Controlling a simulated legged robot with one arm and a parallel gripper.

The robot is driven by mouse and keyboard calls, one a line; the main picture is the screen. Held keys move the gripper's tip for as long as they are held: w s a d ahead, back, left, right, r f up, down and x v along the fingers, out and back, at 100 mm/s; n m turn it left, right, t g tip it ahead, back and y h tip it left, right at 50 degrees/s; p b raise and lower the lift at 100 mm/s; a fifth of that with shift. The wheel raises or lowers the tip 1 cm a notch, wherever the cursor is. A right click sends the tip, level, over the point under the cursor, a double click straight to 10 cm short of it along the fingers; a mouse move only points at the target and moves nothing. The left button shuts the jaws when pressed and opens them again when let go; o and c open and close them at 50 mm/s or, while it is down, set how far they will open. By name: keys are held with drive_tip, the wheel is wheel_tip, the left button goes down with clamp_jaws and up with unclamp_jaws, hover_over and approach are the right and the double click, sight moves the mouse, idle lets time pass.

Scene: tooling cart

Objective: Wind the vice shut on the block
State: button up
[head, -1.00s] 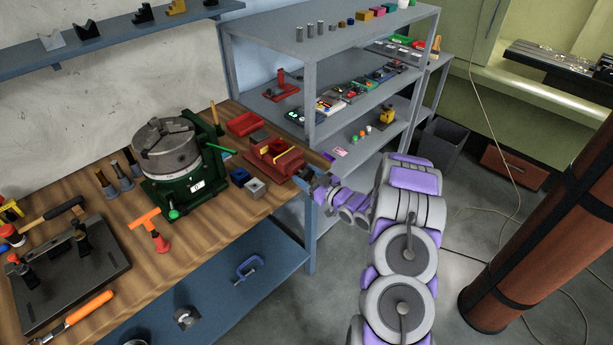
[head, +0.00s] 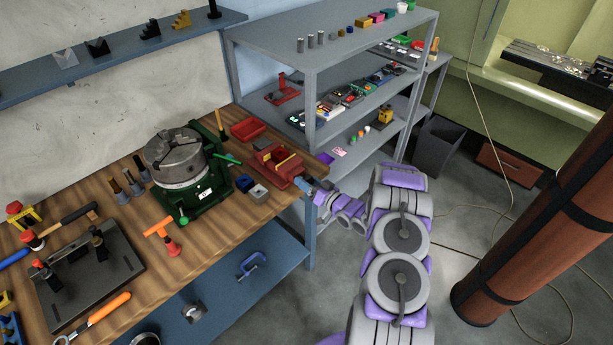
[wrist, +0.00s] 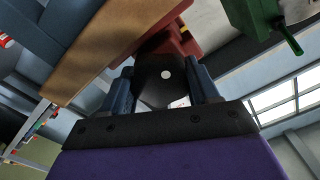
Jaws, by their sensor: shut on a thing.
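The red vice (head: 270,158) sits on the wooden bench near its right end. A yellow strip (head: 286,164) shows at its jaws; I cannot tell whether this is the block, or how wide the jaw gap is. My gripper (head: 307,185) is at the vice's near right end, at the bench edge. In the wrist view my gripper (wrist: 163,90) has its two blue fingers on either side of a dark handle hub (wrist: 158,78) with a pale dot, and is shut on it. Red vice body (wrist: 190,45) shows behind the hub.
A green rotary chuck (head: 185,175) stands left of the vice. A blue block (head: 244,183) and a grey block (head: 258,192) lie in front of the vice, and a red tray (head: 249,129) behind it. Grey shelving (head: 312,85) stands close behind my arm.

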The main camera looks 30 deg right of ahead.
drive_tip(key=shift+d+r+m+p, duration=0.2)
drive_tip(key=shift+m+p, duration=0.35)
drive_tip(key=shift+m, duration=0.65)
drive_tip(key=shift+f, duration=0.15)
idle(0.3)
drive_tip(key=o, duration=1)
drive_tip(key=shift+d+f, duration=0.1)
drive_tip(key=shift+d, duration=0.05)
drive_tip(key=shift+s+a, duration=0.1)
drive_tip(key=shift+a, duration=0.1)
drive_tip(key=p+v, duration=0.1)
drive_tip(key=v, duration=1.6)
drive_tip(key=shift+s+d, duration=0.1)
drive_tip(key=shift+d, duration=0.05)
